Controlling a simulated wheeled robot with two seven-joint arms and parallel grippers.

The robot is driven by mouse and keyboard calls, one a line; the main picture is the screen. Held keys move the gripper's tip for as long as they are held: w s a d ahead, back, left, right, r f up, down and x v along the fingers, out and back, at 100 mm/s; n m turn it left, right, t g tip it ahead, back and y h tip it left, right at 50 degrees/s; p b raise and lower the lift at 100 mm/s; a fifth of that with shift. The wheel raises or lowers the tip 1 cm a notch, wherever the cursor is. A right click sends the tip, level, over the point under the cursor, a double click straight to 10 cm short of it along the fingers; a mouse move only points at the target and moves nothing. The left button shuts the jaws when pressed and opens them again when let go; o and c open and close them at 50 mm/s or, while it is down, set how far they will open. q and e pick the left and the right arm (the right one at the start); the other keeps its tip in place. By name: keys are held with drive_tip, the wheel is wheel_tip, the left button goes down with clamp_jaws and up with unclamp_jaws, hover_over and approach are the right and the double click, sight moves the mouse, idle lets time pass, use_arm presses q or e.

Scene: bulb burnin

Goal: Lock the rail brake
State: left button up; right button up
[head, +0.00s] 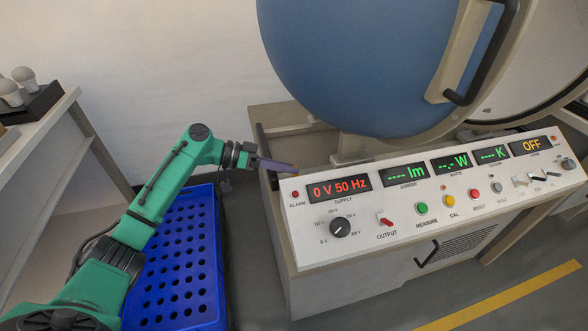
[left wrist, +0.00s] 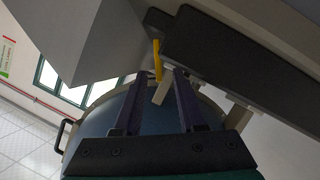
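My left gripper (head: 285,167) reaches from the left to the left end of the instrument console, at the gap behind its sloped panel. In the left wrist view its two dark purple fingers (left wrist: 160,75) stand apart, open. A yellow lever (left wrist: 157,58), perhaps the rail brake handle, hangs just beyond the fingertips, between them in the picture. I cannot tell whether a finger touches it. A pale block (left wrist: 162,90) shows below it between the fingers. In the head view the lever is largely hidden by the gripper. My right gripper is not in view.
The console panel (head: 400,232) carries displays, a knob, buttons and switches. A large blue sphere (head: 350,60) with a black handle stands behind it. A blue perforated crate (head: 180,265) sits below my left arm. Bulbs (head: 24,76) stand on a table at left.

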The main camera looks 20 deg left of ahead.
use_arm(q)
drive_tip(key=v, duration=1.2)
drive_tip(key=shift+s, duration=0.1)
